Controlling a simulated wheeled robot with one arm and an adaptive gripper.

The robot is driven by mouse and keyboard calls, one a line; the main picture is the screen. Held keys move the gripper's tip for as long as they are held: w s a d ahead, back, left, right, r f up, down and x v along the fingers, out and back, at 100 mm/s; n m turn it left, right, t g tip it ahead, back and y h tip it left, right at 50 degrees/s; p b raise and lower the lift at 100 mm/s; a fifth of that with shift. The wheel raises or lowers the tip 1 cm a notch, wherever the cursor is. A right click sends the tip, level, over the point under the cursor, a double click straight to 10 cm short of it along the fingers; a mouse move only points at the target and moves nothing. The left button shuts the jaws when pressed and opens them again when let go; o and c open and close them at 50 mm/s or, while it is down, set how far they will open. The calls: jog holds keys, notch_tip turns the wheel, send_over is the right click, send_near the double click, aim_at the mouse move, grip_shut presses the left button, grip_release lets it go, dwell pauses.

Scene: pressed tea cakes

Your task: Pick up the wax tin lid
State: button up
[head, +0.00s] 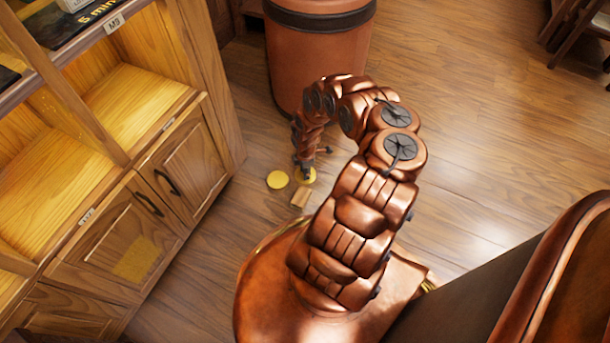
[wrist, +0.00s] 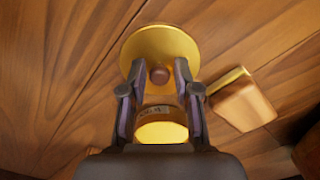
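The wax tin lid (wrist: 160,43) is a round yellow disc with a small brown knob, on the wooden floor. In the head view it (head: 312,177) shows partly behind my gripper (head: 305,172). In the wrist view, the fingertips of my gripper (wrist: 159,72) are apart, one on each side of the knob, with a small gap at each side. I cannot tell how far above the lid they are. A yellow round tin with a label (wrist: 162,130) shows between the fingers, partly hidden by my gripper; it appears to be the yellow disc (head: 277,180) left of the lid.
A brown block with a yellowish edge (wrist: 243,105) lies close by on the floor; the head view shows it (head: 300,196) too. A wooden cabinet (head: 185,180) stands left, a large brown bin (head: 318,50) behind. Open floor (head: 490,130) lies right.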

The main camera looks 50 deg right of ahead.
grip_shut()
jog(key=shift+r, duration=0.1)
jog(key=shift+r, duration=0.25)
notch_tip(320, 180, up, 4)
jog(key=p, duration=0.3)
jog(key=shift+f+p, duration=0.2)
jog(key=shift+p, duration=0.15)
jog(key=s+a+p, duration=0.1)
jog(key=s, duration=0.4)
jog(key=s+a+p, duration=0.1)
jog(key=s+a, duration=0.1)
jog(key=s, duration=0.3)
jog(key=s+a+p, duration=0.1)
jog(key=s+a, duration=0.1)
jog(key=s, duration=0.3)
jog(key=shift+s+r, duration=0.1)
jog(key=shift+r, duration=0.25)
jog(key=shift+s+d, duration=0.1)
jog(key=shift+d, duration=0.05)
